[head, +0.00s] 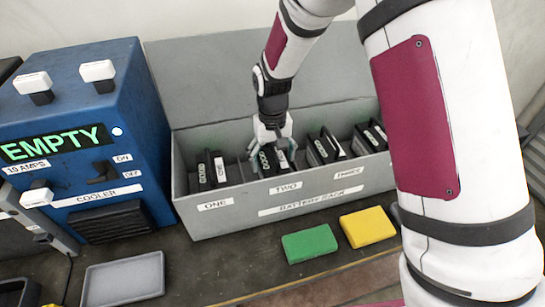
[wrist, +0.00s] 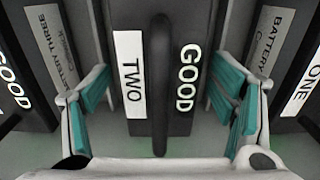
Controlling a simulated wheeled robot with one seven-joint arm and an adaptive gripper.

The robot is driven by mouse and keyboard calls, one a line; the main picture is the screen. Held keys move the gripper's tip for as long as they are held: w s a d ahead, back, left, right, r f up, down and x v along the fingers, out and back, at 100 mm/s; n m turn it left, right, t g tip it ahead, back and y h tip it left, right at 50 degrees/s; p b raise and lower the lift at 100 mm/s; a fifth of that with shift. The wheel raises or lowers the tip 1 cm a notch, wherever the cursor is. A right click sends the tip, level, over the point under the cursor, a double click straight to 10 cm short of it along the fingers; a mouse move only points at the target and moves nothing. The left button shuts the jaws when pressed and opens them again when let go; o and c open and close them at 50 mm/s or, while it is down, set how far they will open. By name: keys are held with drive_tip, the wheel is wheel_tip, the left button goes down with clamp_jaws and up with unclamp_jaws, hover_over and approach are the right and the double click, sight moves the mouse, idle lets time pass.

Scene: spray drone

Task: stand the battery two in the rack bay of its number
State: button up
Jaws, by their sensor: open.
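Battery two (wrist: 185,40) is a dark block with a raised handle, a white TWO label and a GOOD mark. It stands upright in the grey battery rack (head: 225,221), behind the TWO label (head: 286,187); in the head view it is partly hidden by my gripper (head: 270,145). In the wrist view my gripper (wrist: 165,95) is open, with teal finger pads on both sides of battery two. A narrow gap shows between each pad and the battery.
Battery one (head: 213,170) stands in the left bay. More dark batteries (head: 325,147) stand to the right. A blue cooler cabinet (head: 150,110) reading EMPTY stands left of the rack. A green block (head: 310,243), a yellow block (head: 367,227) and a grey tray (head: 123,278) lie in front.

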wheel_tip(320, 180, up, 12)
drive_tip(key=shift+f+b, duration=0.2)
drive_tip(key=shift+b, duration=0.25)
drive_tip(key=shift+d+r, duration=0.1)
drive_tip(key=shift+r, duration=0.45)
drive_tip(key=s+d+r+m+t, duration=0.1)
drive_tip(key=s+d+r+t, duration=0.1)
drive_tip(key=s+d+r, duration=0.8)
drive_tip(key=s+d+r+t, duration=0.1)
drive_tip(key=s+d, duration=0.1)
drive_tip(key=s, duration=0.6)
drive_tip(key=s+d+r+m+t, duration=0.1)
drive_tip(key=s+d, duration=0.1)
drive_tip(key=s, duration=0.5)
drive_tip(key=shift+s+d+r+t, duration=0.15)
drive_tip(key=shift+s+d+t, duration=0.25)
